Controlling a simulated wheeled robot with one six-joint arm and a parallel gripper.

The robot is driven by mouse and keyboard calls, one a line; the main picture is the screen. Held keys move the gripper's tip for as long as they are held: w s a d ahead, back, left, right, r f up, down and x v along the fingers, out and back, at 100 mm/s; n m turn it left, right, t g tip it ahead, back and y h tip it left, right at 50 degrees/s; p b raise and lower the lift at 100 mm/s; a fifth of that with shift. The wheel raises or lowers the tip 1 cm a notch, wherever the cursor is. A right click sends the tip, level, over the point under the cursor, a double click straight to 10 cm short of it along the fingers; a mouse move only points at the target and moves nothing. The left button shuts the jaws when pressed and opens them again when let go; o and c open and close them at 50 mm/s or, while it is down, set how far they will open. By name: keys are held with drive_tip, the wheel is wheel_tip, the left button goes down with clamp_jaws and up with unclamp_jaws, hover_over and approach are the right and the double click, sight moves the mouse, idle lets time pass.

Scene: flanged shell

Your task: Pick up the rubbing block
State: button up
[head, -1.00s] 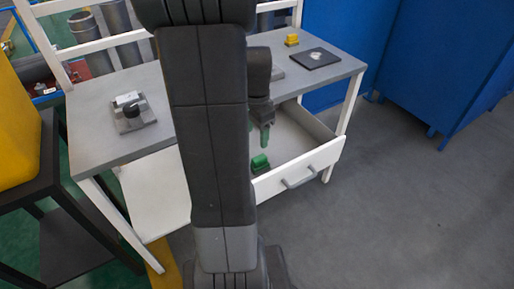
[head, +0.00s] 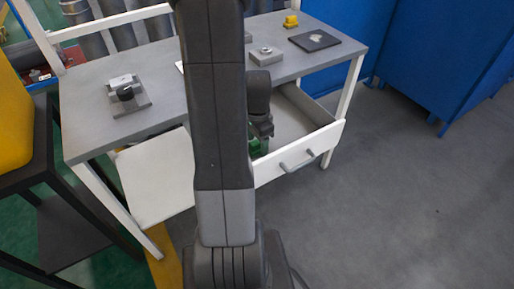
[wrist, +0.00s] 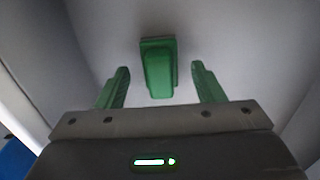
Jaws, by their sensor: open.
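The rubbing block (wrist: 159,72) is a green piece with a darker base at its far end. In the wrist view it lies on the pale drawer floor, ahead of and between my fingers, apart from both. My gripper (wrist: 160,88) is open, with one green finger on each side of the block's line. In the head view my gripper (head: 258,146) is down inside the open drawer (head: 298,127). There my arm hides much of it, and I cannot tell the green block from the green fingers.
The drawer's front panel with its handle (head: 297,161) and its side walls stand around my gripper. On the grey bench top (head: 85,100) are a metal fixture with a black knob (head: 127,94), a grey block (head: 266,56), a yellow item (head: 291,21) and a dark plate (head: 314,41).

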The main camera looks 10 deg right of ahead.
sight(257, 141)
drive_tip(key=shift+f, duration=0.8)
drive_tip(key=shift+c, duration=0.4)
drive_tip(key=c, duration=1)
drive_tip(key=shift+c, duration=0.2)
drive_tip(key=shift+r, duration=0.1)
wheel_tip(257, 141, up, 10)
drive_tip(key=shift+f+p, duration=0.1)
drive_tip(key=shift+p, duration=0.5)
